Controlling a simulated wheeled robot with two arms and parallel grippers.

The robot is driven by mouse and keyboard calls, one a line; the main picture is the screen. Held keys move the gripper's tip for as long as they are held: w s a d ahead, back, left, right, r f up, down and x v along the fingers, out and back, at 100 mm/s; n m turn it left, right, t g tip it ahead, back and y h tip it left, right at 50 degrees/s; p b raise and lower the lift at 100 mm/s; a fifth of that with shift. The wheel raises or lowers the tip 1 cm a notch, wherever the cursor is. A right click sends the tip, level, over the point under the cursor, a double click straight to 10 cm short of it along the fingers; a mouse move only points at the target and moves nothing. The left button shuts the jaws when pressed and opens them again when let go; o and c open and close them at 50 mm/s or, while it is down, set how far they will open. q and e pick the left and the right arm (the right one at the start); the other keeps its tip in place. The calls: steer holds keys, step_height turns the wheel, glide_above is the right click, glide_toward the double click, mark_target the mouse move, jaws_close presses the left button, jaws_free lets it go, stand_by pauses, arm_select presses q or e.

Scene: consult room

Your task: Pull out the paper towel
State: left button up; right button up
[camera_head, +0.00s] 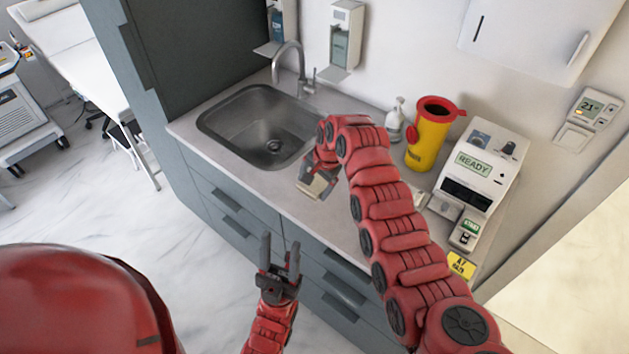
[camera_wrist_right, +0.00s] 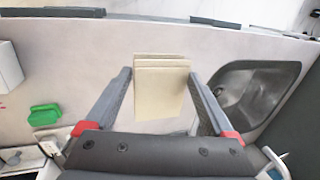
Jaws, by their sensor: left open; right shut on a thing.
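A small beige folded stack (camera_wrist_right: 160,88), which looks like paper towel, is between the fingers of my right gripper (camera_wrist_right: 160,78) in the wrist view. My right gripper (camera_head: 319,178) is shut on it above the counter in the head view, in front of the sink. The pale stack (camera_head: 312,187) is partly hidden there by the gripper. My left gripper (camera_head: 280,250) is open and empty, low in front of the cabinet drawers. No other paper towel can be made out.
The counter (camera_head: 285,192) holds a steel sink (camera_head: 262,125), a pump bottle (camera_head: 396,120), a yellow bin with a red rim (camera_head: 427,145) and a white device marked READY (camera_head: 478,170). Two dispensers (camera_head: 345,38) and a white box (camera_head: 535,35) hang on the wall.

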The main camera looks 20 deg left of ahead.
step_height(320, 180, down, 7)
steer(key=b, duration=0.3)
steer(key=shift+w+r, duration=0.15)
steer(key=shift+w+f, duration=0.1)
steer(key=shift+f, duration=0.4)
steer(key=shift+r, duration=0.1)
steer(key=o, duration=0.8)
steer(key=shift+c, duration=0.2)
